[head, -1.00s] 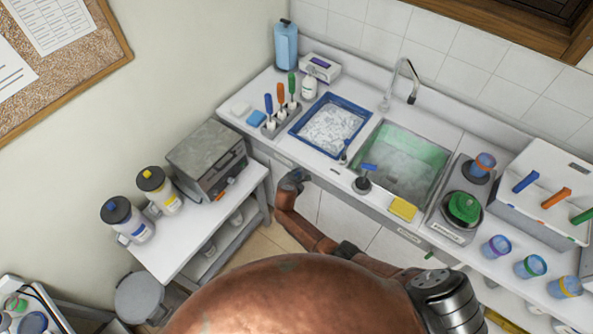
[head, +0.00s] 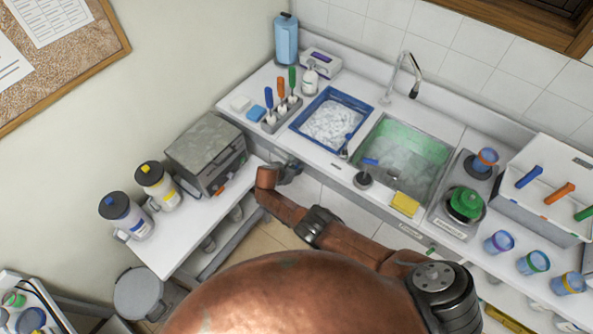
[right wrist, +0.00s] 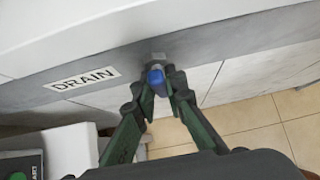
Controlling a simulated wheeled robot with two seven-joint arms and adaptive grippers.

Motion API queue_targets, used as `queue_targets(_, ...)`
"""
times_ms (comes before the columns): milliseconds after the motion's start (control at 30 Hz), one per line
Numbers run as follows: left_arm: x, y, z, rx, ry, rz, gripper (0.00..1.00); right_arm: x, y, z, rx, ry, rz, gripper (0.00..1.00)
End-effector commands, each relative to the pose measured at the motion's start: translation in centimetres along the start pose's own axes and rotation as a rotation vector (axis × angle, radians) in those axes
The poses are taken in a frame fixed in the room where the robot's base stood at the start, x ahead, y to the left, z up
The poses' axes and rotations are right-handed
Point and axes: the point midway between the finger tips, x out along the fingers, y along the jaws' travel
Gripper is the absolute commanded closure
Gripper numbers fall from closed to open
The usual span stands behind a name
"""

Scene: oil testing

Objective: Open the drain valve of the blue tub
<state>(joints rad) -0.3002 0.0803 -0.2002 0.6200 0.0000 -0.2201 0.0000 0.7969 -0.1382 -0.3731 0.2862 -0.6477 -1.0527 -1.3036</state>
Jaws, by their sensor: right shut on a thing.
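The blue tub (head: 312,143), filled with whitish contents, is set into the counter left of the metal sink in the head view. Below the counter's front edge, my right gripper (head: 284,173) reaches to the cabinet front. In the right wrist view, a blue valve handle (right wrist: 156,78) sticks out from a grey strip beside a "DRAIN" label (right wrist: 84,78). My right gripper (right wrist: 160,88) is shut on this handle, one green finger on each side. The handle is hidden by the gripper in the head view. My left gripper is not in view.
The sink (head: 405,157) with greenish water is right of the tub. A yellow sponge (head: 405,204) lies near the counter's front edge. A side table (head: 185,237) bearing a grey box (head: 206,158) stands close left of my right forearm.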

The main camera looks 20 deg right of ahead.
Motion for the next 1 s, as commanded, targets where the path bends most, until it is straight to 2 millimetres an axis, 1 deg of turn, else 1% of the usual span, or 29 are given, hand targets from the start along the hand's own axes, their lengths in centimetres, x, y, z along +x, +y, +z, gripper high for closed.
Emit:
queue_targets(33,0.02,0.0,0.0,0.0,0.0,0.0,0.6,0.06,-0.16,-0.3,-0.001,0.005,-0.004,1.0)
queue_targets(300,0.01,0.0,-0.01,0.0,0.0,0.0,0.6,0.07,-0.19,-0.31,-0.001,0.005,-0.004,1.0)
queue_targets(333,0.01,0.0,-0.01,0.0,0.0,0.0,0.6,0.08,-0.19,-0.31,-0.001,0.005,-0.004,0.88)
queue_targets(600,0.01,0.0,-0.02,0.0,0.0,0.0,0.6,0.05,-0.12,-0.15,0.0,0.003,-0.003,0.71)
queue_targets(867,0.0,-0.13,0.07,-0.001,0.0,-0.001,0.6,0.0,-0.06,-0.08,0.0,0.001,-0.001,0.71)
queue_targets(1000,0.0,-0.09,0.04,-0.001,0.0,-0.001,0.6,-0.4,0.03,-0.18,0.0,0.002,0.0,0.71)
